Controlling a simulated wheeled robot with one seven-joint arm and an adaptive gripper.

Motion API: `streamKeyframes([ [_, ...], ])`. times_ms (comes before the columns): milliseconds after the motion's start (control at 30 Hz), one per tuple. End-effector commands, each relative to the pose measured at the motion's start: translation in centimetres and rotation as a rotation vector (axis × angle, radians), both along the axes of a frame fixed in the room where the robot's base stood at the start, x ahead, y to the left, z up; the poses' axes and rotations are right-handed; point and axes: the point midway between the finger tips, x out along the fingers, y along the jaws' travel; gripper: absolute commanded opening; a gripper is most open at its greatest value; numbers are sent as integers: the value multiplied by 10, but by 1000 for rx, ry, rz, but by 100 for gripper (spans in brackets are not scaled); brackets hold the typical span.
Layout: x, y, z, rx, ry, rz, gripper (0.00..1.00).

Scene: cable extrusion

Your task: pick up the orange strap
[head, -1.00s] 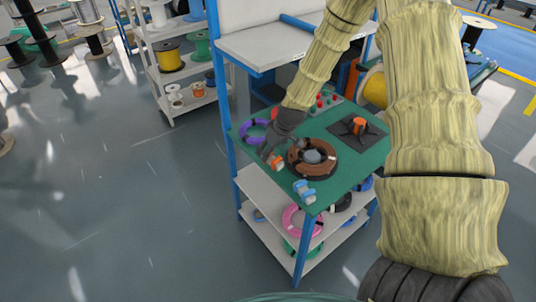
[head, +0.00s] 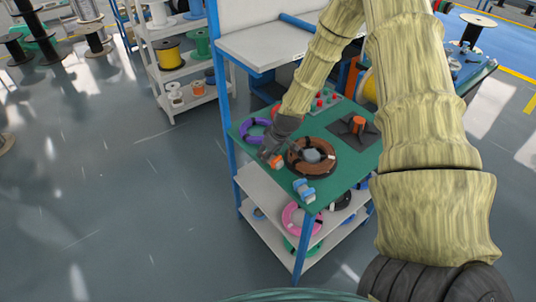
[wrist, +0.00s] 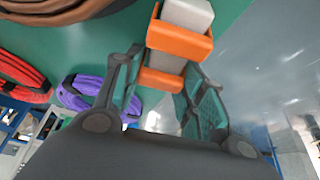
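The orange strap (head: 276,161) lies near the front left edge of the green table top, beside the brown coil. In the wrist view it shows as an orange band (wrist: 178,42) around a pale grey block. My gripper (head: 269,153) reaches down to it from behind. In the wrist view my gripper's two fingers (wrist: 163,72) are apart, one on each side of the strap's lower part. Contact between the fingers and the strap is not clear.
A brown coil (head: 300,163) lies just right of my gripper. A purple coil (head: 249,130) is at the left edge, and blue straps (head: 302,187) lie at the front. An orange item (head: 358,124) stands on a black plate (head: 342,131). Open floor lies left of the table.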

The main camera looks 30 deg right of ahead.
Motion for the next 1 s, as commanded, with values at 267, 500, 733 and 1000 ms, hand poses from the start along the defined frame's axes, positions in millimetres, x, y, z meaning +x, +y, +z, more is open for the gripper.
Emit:
streamKeyframes([
  [267,0,0,0,0,0,0,31],
  [500,1,0,9,0,-2,0,31],
  [733,2,0,36,-1,-3,2,31],
  [1000,1,0,73,-1,-3,1,31],
])
